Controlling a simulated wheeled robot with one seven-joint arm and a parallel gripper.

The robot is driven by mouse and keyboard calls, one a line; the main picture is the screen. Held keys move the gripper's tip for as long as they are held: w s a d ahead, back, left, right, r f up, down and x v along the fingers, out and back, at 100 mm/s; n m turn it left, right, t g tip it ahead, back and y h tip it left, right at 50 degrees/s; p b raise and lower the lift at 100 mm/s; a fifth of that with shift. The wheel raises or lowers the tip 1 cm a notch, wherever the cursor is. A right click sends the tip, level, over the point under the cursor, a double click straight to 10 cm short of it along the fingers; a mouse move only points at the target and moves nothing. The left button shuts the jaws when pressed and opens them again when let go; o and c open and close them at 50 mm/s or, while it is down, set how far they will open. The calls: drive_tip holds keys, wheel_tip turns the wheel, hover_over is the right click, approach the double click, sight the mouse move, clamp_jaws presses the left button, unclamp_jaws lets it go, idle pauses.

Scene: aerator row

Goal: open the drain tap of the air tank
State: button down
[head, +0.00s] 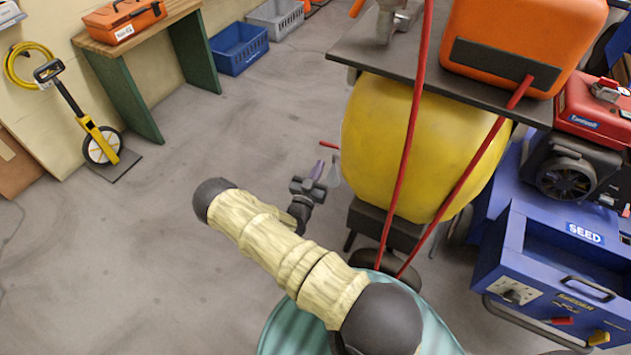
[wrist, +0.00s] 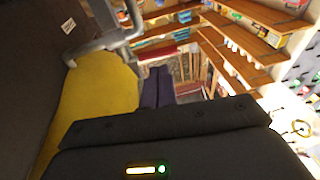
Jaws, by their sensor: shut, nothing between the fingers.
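The air tank (head: 400,150) is a big yellow drum under a dark plate in the head view. It fills part of the left of the wrist view (wrist: 98,88). A small red lever (head: 328,146) sticks out at the tank's left side, with a pale grey piece below it; I take this for the drain tap. My gripper (head: 318,169) is close to the lever, just below and left of it; I cannot tell whether they touch. In the wrist view the dark purple fingers (wrist: 158,73) lie together, with nothing seen between them.
An orange machine (head: 525,40) sits on the dark plate (head: 440,70) above the tank. A blue SEED cart (head: 560,260) stands at right. A green-legged bench (head: 130,85) and a measuring wheel (head: 100,145) stand at left. The floor left of my arm is clear.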

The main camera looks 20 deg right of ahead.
sight(334, 146)
drive_tip(key=b+x, duration=0.1)
drive_tip(key=x, duration=0.4)
drive_tip(key=shift+w+d+r, duration=0.15)
drive_tip(key=shift+w+d, duration=0.05)
drive_tip(key=shift+b, duration=0.3)
